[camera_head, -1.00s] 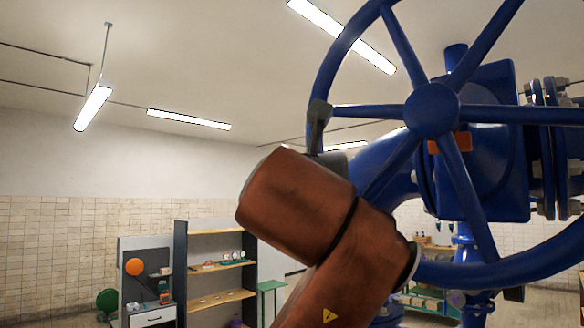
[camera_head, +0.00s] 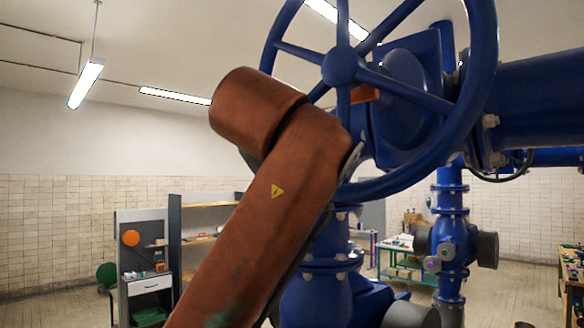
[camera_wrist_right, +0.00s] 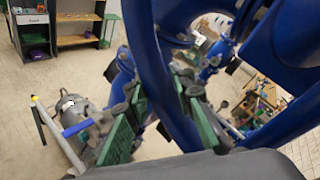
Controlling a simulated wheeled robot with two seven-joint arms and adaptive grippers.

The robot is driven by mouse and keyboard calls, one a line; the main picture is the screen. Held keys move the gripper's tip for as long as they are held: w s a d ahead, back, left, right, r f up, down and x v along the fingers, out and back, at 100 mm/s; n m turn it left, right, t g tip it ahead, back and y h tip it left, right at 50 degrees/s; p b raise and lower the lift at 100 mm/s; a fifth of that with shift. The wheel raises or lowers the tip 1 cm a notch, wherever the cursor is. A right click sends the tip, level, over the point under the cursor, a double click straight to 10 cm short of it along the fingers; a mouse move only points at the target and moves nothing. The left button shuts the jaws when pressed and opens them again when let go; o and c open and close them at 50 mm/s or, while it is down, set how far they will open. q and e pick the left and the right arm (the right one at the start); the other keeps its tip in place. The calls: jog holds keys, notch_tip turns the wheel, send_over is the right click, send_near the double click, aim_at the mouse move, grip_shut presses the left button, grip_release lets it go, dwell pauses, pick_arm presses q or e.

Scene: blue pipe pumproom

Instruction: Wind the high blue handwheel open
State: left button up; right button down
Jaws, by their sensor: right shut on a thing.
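The big blue handwheel (camera_head: 340,67) fills the upper middle of the head view, seen at a slant, with its hub and several spokes showing. An orange-brown arm of mine reaches up from the bottom and covers the wheel's lower left. In the right wrist view, the handwheel's rim (camera_wrist_right: 148,60) passes between the green-padded fingers of my right gripper (camera_wrist_right: 165,97), which is shut on it. The gripper itself is hidden behind the arm in the head view. My left gripper is in neither view.
A blue valve body and thick pipe (camera_head: 540,95) stand behind and right of the wheel. A shelf (camera_head: 205,215) and a drawer cabinet (camera_head: 150,285) stand at the left. A workbench (camera_head: 572,265) is at the far right.

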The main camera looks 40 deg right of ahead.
jog(key=shift+s+f, duration=0.15)
jog(key=shift+f, duration=0.1)
jog(key=c, duration=2)
grip_release()
jog(key=shift+o, duration=1.4)
jog(key=shift+r, duration=0.1)
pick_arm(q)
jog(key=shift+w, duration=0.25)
pick_arm(e)
jog(key=v, duration=1.2)
